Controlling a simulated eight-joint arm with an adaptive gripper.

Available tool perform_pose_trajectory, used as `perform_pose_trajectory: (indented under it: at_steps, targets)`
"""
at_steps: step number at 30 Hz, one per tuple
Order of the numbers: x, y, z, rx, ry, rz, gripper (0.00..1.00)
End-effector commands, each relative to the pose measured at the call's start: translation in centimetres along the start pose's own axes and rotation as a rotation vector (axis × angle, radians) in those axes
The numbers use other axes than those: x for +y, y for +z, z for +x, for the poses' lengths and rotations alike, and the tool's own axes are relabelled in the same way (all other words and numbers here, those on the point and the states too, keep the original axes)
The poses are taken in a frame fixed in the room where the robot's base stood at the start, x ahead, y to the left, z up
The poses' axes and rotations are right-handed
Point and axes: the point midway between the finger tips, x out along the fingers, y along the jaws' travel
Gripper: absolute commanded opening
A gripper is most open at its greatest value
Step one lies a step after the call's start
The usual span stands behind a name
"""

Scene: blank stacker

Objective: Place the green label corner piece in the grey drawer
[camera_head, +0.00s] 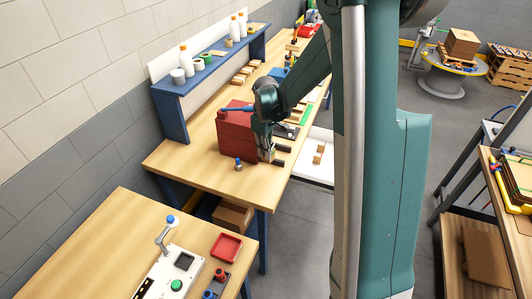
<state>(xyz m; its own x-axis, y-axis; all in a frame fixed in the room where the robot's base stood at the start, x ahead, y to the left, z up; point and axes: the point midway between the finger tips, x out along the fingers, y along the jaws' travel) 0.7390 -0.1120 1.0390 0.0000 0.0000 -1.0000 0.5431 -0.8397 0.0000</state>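My gripper (270,158) points down at the table top, just right of a red box (235,140). Its fingers are small and partly merged with what is around them, so I cannot tell whether they are open or hold anything. A light grey open drawer (312,176) juts out from the table's right edge, with small wood-coloured blocks (319,155) in it. A green strip (307,114) lies on the table beyond my gripper. I cannot make out for sure which piece is the green label corner piece.
Dark bars (283,148) lie on the table close to the gripper. A small blue-topped item (238,164) stands near the front edge. A blue shelf (212,62) with bottles runs along the wall. A nearer table holds a white control panel (168,275) and a red tray (226,248).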

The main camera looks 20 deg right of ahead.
Motion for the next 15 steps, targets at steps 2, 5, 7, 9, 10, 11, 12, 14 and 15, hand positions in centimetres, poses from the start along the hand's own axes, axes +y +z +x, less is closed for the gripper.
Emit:
perform_pose_trajectory:
  at_steps: [2,5,7,9,10,11,12,14,15]
  targets:
    - [0.0,0.0,0.0,0.000,0.000,0.000,0.00]
    - [0.0,0.0,-0.2,0.000,0.000,0.000,0.00]
    - [0.0,0.0,-0.6,0.000,0.000,0.000,0.00]
    - [0.0,0.0,-1.1,0.000,0.000,0.000,0.00]
    - [0.0,0.0,-1.4,0.000,0.000,0.000,0.00]
    - [0.0,0.0,-1.7,0.000,0.000,0.000,0.00]
    - [0.0,0.0,-2.2,0.000,0.000,0.000,0.00]
    - [0.0,0.0,-3.0,0.000,0.000,0.000,0.00]
    - [0.0,0.0,-3.6,0.000,0.000,0.000,0.00]
